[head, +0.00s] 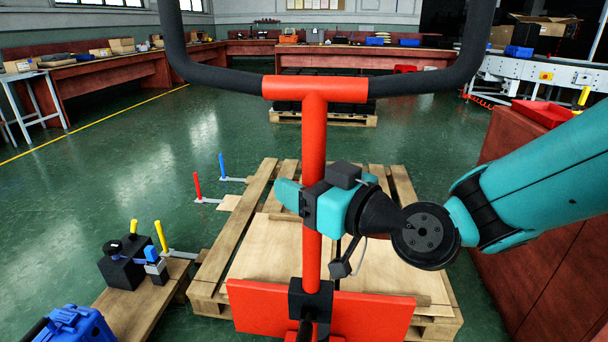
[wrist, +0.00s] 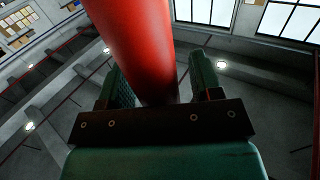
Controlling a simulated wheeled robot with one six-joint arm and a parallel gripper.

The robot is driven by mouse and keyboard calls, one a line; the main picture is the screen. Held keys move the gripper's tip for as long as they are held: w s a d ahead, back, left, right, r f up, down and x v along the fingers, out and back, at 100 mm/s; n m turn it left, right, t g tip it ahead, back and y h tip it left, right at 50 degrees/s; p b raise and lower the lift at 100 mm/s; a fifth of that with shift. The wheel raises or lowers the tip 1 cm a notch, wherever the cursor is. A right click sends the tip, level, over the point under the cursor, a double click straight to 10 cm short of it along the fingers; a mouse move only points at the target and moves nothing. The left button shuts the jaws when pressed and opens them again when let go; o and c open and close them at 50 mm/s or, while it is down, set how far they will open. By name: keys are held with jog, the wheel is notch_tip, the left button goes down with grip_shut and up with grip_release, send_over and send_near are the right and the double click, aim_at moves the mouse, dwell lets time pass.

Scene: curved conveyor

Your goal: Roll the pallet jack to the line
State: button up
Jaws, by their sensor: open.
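The red pallet jack (head: 315,140) stands upright right in front of me in the head view, with a black looped handle on top and a red body low down. Its forks are hard to make out at the wooden pallet (head: 227,245) behind it. My gripper (head: 300,205) is at the jack's red shaft, below the handle. In the wrist view the red shaft (wrist: 135,45) passes between the two teal fingers of my gripper (wrist: 165,90). The fingers are open, and I cannot tell whether either touches the shaft.
A low wooden board with a black device (head: 128,262) and a blue case (head: 75,325) lie at the lower left. A red-brown counter (head: 550,215) is close on the right, with a conveyor (head: 545,75) behind. Green floor (head: 130,175) is clear at the left.

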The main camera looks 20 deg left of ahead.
grip_shut()
jog(key=shift+s+d+b, duration=0.2)
jog(key=shift+s+b, duration=0.5)
jog(key=shift+s, duration=0.05)
grip_release()
jog(key=shift+w+a, duration=0.1)
